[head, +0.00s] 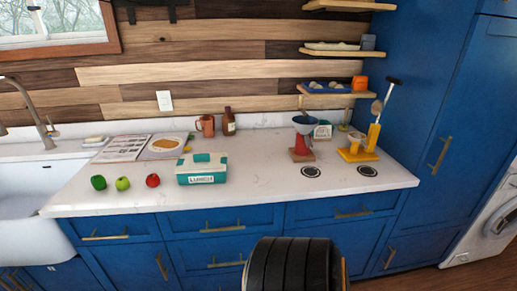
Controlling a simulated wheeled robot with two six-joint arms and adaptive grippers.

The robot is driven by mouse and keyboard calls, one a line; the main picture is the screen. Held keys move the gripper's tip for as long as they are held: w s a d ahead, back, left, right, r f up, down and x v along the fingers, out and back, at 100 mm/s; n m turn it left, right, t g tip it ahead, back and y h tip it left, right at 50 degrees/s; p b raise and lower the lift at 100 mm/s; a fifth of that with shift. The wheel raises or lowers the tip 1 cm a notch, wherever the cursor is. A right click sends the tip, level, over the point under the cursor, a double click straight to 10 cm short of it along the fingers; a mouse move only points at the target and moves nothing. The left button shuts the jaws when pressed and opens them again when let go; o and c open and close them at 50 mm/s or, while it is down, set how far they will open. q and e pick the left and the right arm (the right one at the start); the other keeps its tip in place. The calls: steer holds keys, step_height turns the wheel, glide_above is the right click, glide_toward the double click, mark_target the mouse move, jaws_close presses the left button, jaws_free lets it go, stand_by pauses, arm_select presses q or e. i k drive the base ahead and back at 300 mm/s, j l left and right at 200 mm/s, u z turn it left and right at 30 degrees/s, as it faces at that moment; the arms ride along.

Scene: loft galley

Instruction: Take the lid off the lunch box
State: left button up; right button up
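The lunch box (202,179) stands on the white countertop, left of the picture's middle and near the front edge. Its body is white and teal with a label on the front. The lid (203,159) is on top of the box, pale with a raised teal part in its middle. It looks closed. Neither of my grippers is in view, so nothing of mine touches the box.
A green pepper (98,182), a green apple (122,183) and a red apple (152,180) lie left of the box. An open book (122,148) lies behind. The counter (255,180) right of the box is clear up to two dark discs.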

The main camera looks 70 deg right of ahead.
mark_target(214, 163)
steer(key=z, duration=1.85)
